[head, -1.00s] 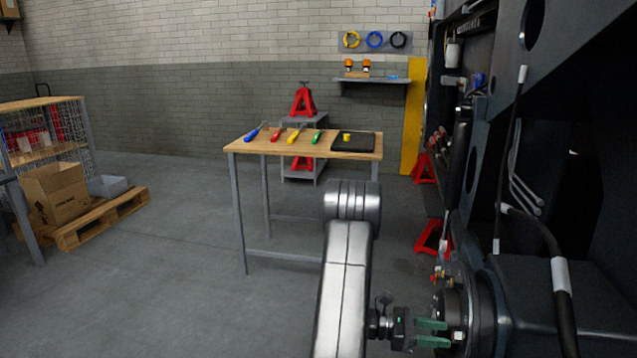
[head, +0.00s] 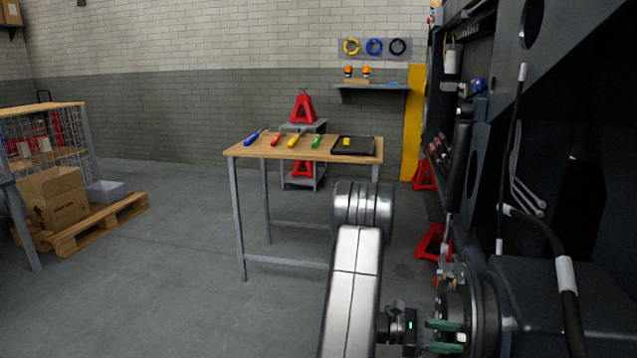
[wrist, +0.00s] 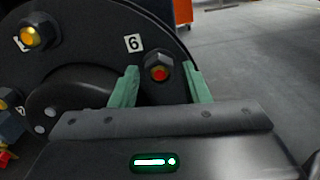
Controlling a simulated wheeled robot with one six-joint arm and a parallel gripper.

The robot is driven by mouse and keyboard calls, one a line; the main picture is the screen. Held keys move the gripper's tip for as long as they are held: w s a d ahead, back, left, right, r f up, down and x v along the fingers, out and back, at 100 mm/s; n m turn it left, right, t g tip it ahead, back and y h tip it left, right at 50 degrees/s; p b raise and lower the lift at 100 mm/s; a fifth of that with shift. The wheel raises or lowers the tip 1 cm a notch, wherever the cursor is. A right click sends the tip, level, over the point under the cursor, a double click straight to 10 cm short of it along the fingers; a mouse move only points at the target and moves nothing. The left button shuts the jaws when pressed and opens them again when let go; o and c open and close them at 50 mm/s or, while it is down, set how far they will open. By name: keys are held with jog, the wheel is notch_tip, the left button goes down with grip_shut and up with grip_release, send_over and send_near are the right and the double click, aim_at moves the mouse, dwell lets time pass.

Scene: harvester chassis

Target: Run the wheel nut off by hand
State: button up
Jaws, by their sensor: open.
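The dark round wheel hub (head: 482,305) stands at the lower right of the head view. It also fills the upper left of the wrist view, with a white label 6 (wrist: 133,43). Beside the label is a dark wheel nut (wrist: 158,68) with a red-lit stud tip at its centre. My gripper (head: 445,337) is open at the hub face. In the wrist view its two green fingers (wrist: 163,86) stand on either side of that nut, with a gap showing on each side. The nut's lower edge is close to my gripper body; its depth between the fingers is unclear.
Another nut (wrist: 38,35) with a yellow-lit tip sits at the wrist view's upper left. The dark chassis (head: 560,300) rises on the right with a hanging hose. A workbench (head: 262,150) with coloured tools stands behind; open floor lies left.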

grip_shut()
jog(key=n+p, duration=0.1)
jog(key=p, duration=0.1)
jog(key=shift+r+p, duration=0.3)
jog(key=shift+r, duration=0.05)
jog(key=n+p, duration=0.4)
jog(key=shift+n+p, duration=0.3)
jog(key=shift+p, duration=0.1)
jog(key=n+p, duration=0.3)
jog(key=shift+n+p, duration=0.3)
jog(key=n+p, duration=0.2)
jog(key=n, duration=0.1)
jog(key=shift+a+f+n+p, duration=0.1)
jog(key=shift+n+p, duration=0.25)
jog(key=shift+n, duration=0.05)
jog(key=n+p, duration=0.2)
jog(key=n, duration=0.1)
jog(key=shift+f+n, duration=0.1)
jog(key=shift+n, duration=0.2)
jog(key=n+p, duration=0.2)
jog(key=n, duration=0.3)
jog(key=shift+a+n+p, duration=0.1)
jog(key=shift+n+p, duration=0.25)
jog(key=shift+n, duration=0.05)
jog(key=shift+f+n, duration=0.15)
jog(key=shift+n, duration=0.15)
jog(key=shift+w+a, duration=0.1)
jog(key=shift+a, duration=0.05)
